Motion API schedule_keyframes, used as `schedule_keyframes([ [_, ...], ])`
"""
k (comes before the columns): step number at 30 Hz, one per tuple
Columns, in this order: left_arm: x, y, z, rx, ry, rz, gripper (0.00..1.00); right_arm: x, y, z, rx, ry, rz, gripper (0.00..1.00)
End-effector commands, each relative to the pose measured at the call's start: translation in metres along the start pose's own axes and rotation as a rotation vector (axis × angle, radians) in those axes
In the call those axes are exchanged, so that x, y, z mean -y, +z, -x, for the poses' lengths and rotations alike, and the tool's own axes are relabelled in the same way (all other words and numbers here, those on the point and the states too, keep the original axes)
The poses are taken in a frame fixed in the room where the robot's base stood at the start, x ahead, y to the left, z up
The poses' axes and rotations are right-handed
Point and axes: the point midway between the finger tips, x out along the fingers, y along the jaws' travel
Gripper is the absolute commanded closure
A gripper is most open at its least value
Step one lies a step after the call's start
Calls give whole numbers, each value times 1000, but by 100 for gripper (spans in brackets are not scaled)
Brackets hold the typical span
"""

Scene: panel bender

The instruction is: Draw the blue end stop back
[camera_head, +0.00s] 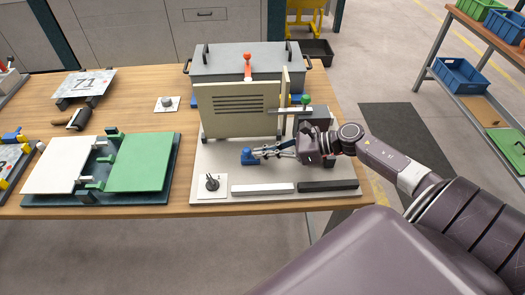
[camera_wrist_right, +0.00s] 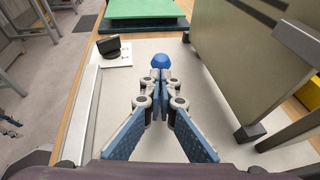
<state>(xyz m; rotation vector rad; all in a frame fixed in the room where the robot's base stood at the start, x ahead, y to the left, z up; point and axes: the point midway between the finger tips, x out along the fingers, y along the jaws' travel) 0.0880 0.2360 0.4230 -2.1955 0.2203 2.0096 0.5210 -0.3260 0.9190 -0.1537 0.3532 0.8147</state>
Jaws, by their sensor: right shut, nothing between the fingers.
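The blue end stop (camera_head: 247,157) is a small blue block with a rounded top on the light base plate, in front of the beige slotted panel. My right gripper (camera_head: 260,153) reaches in from the right, with its fingertips just right of the stop. In the right wrist view the stop's round blue top (camera_wrist_right: 189,61) shows just beyond the fingertips of my right gripper (camera_wrist_right: 160,75). The fingers are together with nothing between them. Whether the tips touch the stop I cannot tell. My left gripper is not in view.
The beige panel (camera_head: 238,108) stands upright right behind the stop. A knob on a white plate (camera_head: 212,184), a white bar (camera_head: 262,188) and a black bar (camera_head: 328,185) lie along the front. A green-and-white board fixture (camera_head: 143,160) is at left.

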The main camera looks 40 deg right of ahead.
Motion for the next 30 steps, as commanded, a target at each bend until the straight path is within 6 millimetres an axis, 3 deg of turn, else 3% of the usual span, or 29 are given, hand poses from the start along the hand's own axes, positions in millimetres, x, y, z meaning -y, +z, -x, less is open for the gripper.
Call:
schedule_keyframes([
  [8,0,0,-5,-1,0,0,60,-2,3,-11,1,3,2,100],
  [15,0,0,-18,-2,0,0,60,-14,26,-68,5,3,5,100],
  [21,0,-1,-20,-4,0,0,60,-21,41,-102,2,0,1,100],
  [30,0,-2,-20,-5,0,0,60,-24,45,-113,1,0,0,100],
])
